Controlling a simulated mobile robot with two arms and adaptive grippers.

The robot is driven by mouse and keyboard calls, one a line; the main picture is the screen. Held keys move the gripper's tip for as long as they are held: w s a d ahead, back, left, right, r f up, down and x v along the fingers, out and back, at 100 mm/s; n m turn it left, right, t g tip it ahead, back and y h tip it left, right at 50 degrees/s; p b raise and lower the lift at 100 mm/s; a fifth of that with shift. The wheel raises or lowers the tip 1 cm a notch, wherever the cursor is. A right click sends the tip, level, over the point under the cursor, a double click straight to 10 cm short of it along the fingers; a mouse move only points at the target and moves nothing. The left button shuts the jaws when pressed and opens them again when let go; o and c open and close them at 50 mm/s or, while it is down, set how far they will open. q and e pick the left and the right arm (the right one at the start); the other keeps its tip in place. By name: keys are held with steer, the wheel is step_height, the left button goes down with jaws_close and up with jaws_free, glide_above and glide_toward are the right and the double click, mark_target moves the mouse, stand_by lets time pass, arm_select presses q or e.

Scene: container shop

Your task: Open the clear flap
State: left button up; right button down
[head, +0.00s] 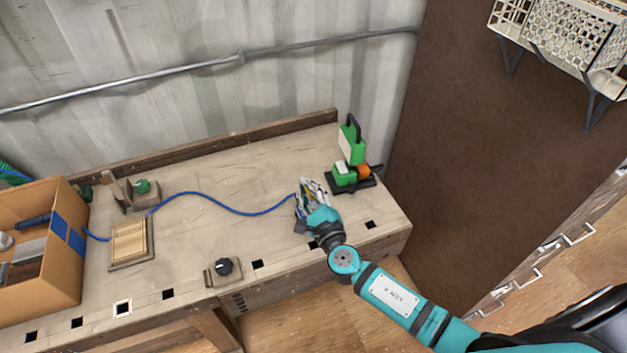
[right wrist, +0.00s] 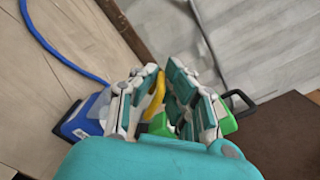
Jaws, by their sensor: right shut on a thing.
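My right gripper (head: 311,193) is low over the workbench (head: 255,165) near its right end, at the end of the blue cable. It covers most of the blue box (right wrist: 85,118), which shows in the right wrist view left of the fingers. A see-through piece, seemingly the clear flap (right wrist: 111,122), shows beside the left finger, largely hidden. A curved yellow piece (right wrist: 154,97) shows between the fingers. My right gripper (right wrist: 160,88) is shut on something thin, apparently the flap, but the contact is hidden. My left gripper is not in view.
A green device with a black handle (head: 352,150) stands close behind the right gripper. The blue cable (head: 215,199) crosses the bench. The bench middle is mostly clear.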

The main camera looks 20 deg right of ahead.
steer(key=a+f+n+p, duration=0.1)
steer(key=a+n+p, duration=0.3)
steer(key=a+n, duration=0.2)
steer(key=shift+s+a+f+n, duration=0.25)
steer(key=shift+a+f+n, duration=0.15)
steer(key=shift+a, duration=0.4)
steer(key=shift+f, duration=0.1)
steer(key=c, duration=2)
jaws_free()
steer(key=o, duration=0.5)
steer(key=shift+d, duration=0.1)
steer(key=shift+c, duration=0.2)
steer(key=shift+o, duration=0.5)
steer(key=shift+w, duration=0.1)
steer(key=s, duration=1.2)
steer(key=shift+d, duration=0.25)
